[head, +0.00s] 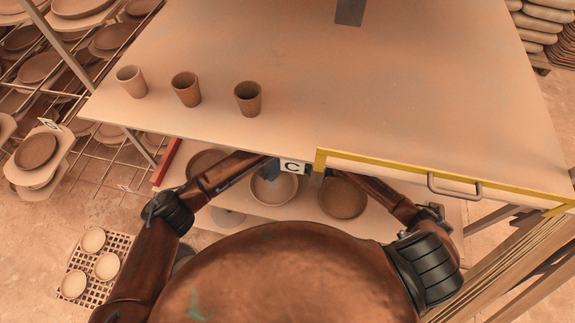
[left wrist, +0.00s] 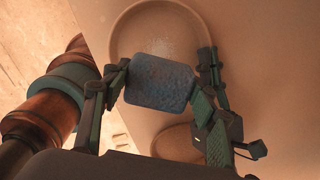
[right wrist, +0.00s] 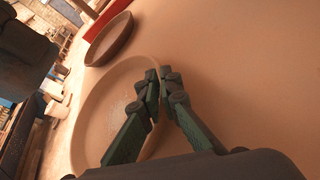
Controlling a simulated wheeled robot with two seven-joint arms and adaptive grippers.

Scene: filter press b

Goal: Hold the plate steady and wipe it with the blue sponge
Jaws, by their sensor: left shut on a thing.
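The pale round plate (head: 273,192) lies on the lower shelf under the table's front edge, below the "C" label. It also shows in the left wrist view (left wrist: 128,32) and the right wrist view (right wrist: 95,115), with a speckled whitish patch on it. My left gripper (left wrist: 160,82) is shut on the blue sponge (left wrist: 158,84), which is over the plate's near part; I cannot tell if they touch. In the head view the sponge (head: 271,169) is partly hidden. My right gripper (right wrist: 160,76) is closed at the plate's rim, which passes between its fingertips.
A darker brown plate (head: 343,198) lies right of the pale one, and another (head: 205,162) lies left. The table top (head: 330,90) above overhangs them and carries three cups (head: 187,89). A yellow-edged bar with a handle (head: 453,186) runs along its front.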

